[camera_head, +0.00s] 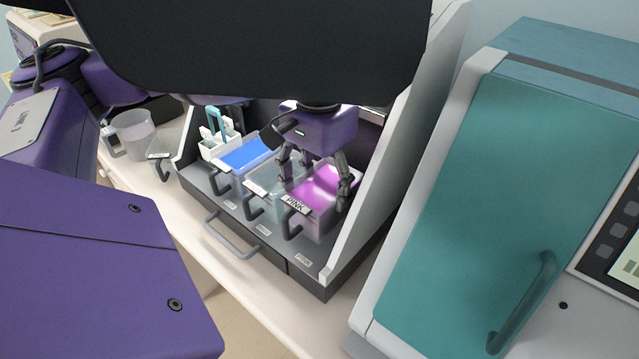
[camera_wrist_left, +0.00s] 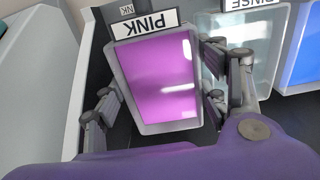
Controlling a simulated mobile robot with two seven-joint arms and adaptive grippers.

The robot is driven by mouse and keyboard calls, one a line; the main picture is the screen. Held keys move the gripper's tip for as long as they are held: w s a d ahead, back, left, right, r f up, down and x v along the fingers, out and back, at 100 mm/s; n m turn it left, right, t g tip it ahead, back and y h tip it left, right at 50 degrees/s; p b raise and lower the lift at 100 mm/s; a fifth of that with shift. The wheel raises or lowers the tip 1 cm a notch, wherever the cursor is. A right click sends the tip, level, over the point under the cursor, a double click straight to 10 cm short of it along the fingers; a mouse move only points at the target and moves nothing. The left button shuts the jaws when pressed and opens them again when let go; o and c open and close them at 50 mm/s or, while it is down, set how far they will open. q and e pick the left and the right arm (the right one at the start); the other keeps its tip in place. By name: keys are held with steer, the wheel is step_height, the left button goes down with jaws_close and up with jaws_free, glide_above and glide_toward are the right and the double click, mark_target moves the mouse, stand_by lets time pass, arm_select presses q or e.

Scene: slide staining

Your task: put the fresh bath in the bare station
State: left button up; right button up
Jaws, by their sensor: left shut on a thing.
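The bath of pink liquid (camera_head: 322,190), a clear box with a PINK label and a front handle, is at the right end of the staining tray (camera_head: 310,282). My left gripper (camera_head: 314,180) is above it, shut on it with fingers on two opposite sides. The left wrist view shows the pink bath (camera_wrist_left: 155,85) between the fingers, slightly turned. A tray label ending in NK is just beyond its PINK label. I cannot tell whether its base is fully down in the right-end station. My right gripper is not in view.
The clear rinse bath (camera_wrist_left: 235,45) stands close beside the pink one. The blue bath (camera_head: 246,155) is further left, near a white rack (camera_head: 215,148) with a teal handle. A pale side wall (camera_head: 385,150) rises just right. A jug (camera_head: 132,133) stands at the left.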

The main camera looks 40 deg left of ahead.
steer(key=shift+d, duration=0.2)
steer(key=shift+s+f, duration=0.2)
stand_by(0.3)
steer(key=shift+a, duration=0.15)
arm_select(q)
steer(key=shift+f+b, duration=0.3)
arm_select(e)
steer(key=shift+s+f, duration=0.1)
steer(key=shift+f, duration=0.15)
arm_select(q)
steer(key=shift+f+b, duration=0.55)
steer(key=shift+f, duration=0.45)
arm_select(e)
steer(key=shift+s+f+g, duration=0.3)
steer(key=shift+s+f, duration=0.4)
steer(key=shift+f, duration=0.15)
